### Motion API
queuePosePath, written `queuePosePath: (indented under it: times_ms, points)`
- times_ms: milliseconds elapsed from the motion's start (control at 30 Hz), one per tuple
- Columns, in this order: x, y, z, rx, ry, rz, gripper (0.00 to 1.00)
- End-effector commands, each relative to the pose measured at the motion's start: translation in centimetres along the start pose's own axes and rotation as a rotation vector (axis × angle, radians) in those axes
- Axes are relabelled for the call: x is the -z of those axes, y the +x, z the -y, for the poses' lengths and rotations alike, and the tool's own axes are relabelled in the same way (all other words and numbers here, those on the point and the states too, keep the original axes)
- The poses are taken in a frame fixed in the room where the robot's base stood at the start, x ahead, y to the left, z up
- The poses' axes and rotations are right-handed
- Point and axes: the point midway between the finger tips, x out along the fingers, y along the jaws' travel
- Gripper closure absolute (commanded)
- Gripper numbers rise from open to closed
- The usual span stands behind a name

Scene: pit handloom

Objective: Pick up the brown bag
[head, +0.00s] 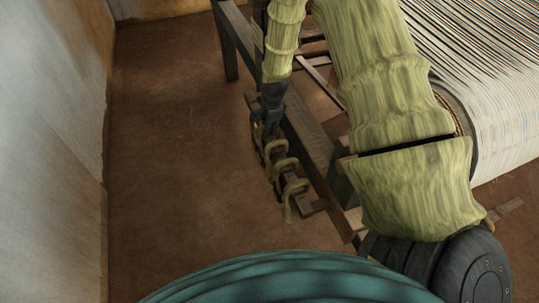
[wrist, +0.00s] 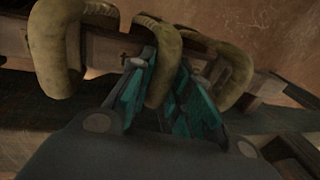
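I cannot clearly make out a brown bag in either view. Several curved, yellow-brown loops stand in a row along a dark wooden rail, below my gripper in the head view; the nearest loop (head: 292,190) is clear of it. In the wrist view the middle loop (wrist: 165,85) passes between my gripper's teal-padded fingers (wrist: 163,62), with a pad close on each side. Whether they press on it is not clear. My gripper (head: 268,122) hangs dark and small at the far end of the row in the head view.
A wooden loom frame (head: 302,125) runs beside the loops, with a white-threaded warp (head: 500,90) at the right. A pale wall (head: 50,150) stands at the left. The brown floor (head: 180,150) between wall and loom is clear.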

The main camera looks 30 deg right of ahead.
Motion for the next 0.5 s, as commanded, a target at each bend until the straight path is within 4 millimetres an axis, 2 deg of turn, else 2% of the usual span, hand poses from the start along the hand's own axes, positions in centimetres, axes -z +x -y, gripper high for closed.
queuePosePath:
  times_ms: [500]
  points:
    - [0.01, -0.13, 0.10, 0.002, 0.000, 0.000, 1.00]
